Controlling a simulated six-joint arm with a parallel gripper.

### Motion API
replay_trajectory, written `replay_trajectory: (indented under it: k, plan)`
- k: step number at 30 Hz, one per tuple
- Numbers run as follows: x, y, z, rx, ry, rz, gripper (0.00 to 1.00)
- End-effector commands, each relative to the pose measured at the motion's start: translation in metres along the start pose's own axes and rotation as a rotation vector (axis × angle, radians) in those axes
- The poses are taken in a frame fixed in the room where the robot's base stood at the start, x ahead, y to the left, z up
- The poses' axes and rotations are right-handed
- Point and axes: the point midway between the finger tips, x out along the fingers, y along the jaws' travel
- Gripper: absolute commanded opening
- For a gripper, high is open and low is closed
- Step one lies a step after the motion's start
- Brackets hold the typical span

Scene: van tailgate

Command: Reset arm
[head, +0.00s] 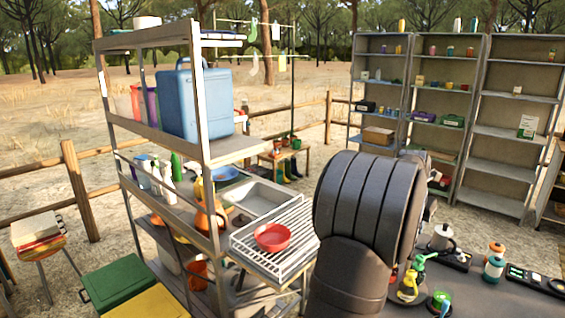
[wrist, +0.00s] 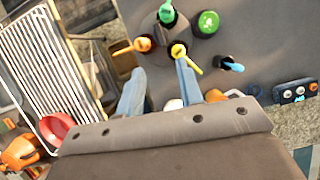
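My arm (head: 368,205) fills the middle right of the head view as a thick dark ribbed link, bent over the grey tabletop. My gripper is hidden behind it in that view. In the wrist view my gripper (wrist: 160,86) shows two blue-grey fingers spread apart, with nothing clearly held between them. They point over the grey surface (wrist: 265,40), near bottles with yellow (wrist: 178,50), green (wrist: 166,14) and orange (wrist: 143,44) tops. How high the fingers are above it, I cannot tell.
A wire rack (head: 240,244) with a red bowl (head: 272,238) sits left of my arm, beside a metal sink (head: 262,196). A tall shelf unit (head: 203,100) holds a blue container (head: 195,100). More shelves (head: 497,165) stand behind. A kettle (head: 442,237) and bottles (head: 494,262) stand right.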

Motion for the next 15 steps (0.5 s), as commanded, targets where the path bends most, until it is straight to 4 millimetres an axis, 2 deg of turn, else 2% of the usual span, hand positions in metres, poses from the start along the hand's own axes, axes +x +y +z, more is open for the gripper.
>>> replay_trajectory:
  k: [6,15]
  plan:
    - [0.046,0.0,-0.001,0.0,0.003,-0.001,0.34]
    - [0.1,0.0,0.0,0.0,0.002,-0.001,0.34]
